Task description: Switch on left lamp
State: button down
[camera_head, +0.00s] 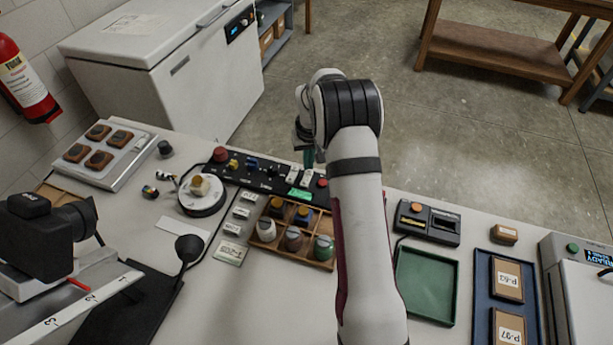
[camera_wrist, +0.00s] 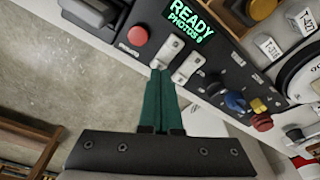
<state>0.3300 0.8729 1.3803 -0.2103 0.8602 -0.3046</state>
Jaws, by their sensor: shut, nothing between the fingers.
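A black control panel (camera_head: 262,176) lies along the far edge of the table. It carries two pale switches side by side, the left one (camera_head: 293,174) and the right one (camera_head: 306,179), beside a red button (camera_head: 322,183). In the wrist view the switch nearer the red button (camera_wrist: 137,36) is the right one (camera_wrist: 168,50); the left one (camera_wrist: 189,67) is beside it. My gripper (camera_wrist: 161,73) has its green fingers together and empty, tips by the right switch's near end. Contact cannot be told. In the head view my gripper (camera_head: 309,158) is partly hidden by my arm. No lit lamp is identifiable.
A green display (camera_wrist: 190,20) reads "READY PHOTOS 0". Coloured knobs (camera_wrist: 236,101) and a round turntable (camera_head: 202,205) stand along the panel. A wooden tray of jars (camera_head: 265,250) lies in front. A round black head (camera_head: 188,247) on a stalk stands left.

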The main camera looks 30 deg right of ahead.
aim_at(308, 173)
jog(key=shift+f, duration=0.95)
dwell(0.6)
jog(key=shift+r, duration=3.55)
jog(key=s+a+r+m+g+y, duration=0.1)
jog(key=s+a+r, duration=0.55)
jog(key=s, duration=0.25)
jog(key=s+a+r, duration=0.6)
jog(key=s+a, duration=0.2)
jog(key=s, duration=0.2)
jog(key=s+a, duration=0.2)
jog(key=s, duration=0.6)
jog(key=s+a+f+m+g+y, duration=0.1)
jog(key=s+a, duration=0.2)
jog(key=s, duration=0.6)
jog(key=shift+s+a+f+m, duration=0.15)
jog(key=shift+s+a+m, duration=0.05)
jog(key=shift+a+m, duration=0.1)
